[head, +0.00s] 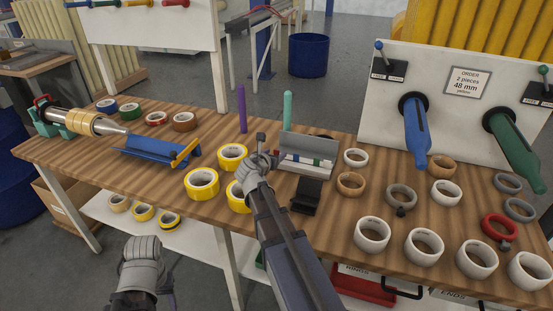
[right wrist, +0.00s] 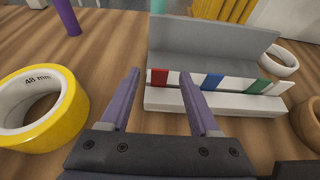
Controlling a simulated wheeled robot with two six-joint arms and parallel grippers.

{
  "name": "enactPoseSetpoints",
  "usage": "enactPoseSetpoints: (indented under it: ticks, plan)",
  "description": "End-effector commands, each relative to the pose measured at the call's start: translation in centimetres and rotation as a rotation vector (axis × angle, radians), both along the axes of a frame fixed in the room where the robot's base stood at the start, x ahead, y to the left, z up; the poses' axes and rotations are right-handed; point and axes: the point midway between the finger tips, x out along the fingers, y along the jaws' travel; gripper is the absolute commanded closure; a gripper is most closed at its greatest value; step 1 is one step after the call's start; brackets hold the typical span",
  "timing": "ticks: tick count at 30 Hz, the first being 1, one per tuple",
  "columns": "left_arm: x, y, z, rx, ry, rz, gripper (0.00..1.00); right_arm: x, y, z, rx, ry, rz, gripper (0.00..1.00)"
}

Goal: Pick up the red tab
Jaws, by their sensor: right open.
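The red tab (right wrist: 159,77) lies at the left end of a white strip on a grey holder (right wrist: 215,40), beside a blue tab (right wrist: 212,81) and a green tab (right wrist: 257,87). My right gripper (right wrist: 162,74) is open and empty, and in the right wrist view the red tab shows between its two fingertips. Whether the fingers reach around the tab or stop short of it I cannot tell. In the head view the right gripper (head: 262,150) is just left of the holder (head: 308,142). My left gripper (head: 140,262) is low at the left, off the table, its fingers not clear.
Yellow tape rolls (head: 202,184) lie left of my right gripper. A black block (head: 306,195) stands in front of the holder. A purple post (head: 242,108) and a teal post (head: 288,110) rise behind. Several white, brown and grey rings (head: 371,235) cover the right side.

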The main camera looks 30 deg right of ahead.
Motion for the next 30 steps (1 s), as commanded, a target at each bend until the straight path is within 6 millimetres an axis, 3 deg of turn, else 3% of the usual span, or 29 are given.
enactPoseSetpoints:
  ticks: [4, 12, 27, 30]
  plan:
    - [0.0, 0.0, -1.1, 0.0, 0.0, 0.0, 0.5, 1.5, -1.6, -1.1, 0.0, 0.001, -0.002, 0.38]
    - [0.0, 0.0, -1.0, 0.0, 0.0, 0.0, 0.5, 1.6, -1.8, -1.0, -0.001, 0.001, 0.0, 0.39]
    - [0.0, 0.0, -1.0, 0.0, 0.0, 0.0, 0.5, 1.6, -1.8, -1.0, -0.001, 0.001, 0.0, 0.95]
    - [0.0, 0.0, -1.0, 0.0, 0.0, 0.0, 0.5, 1.6, -1.8, -1.0, -0.001, 0.001, 0.0, 1.0]
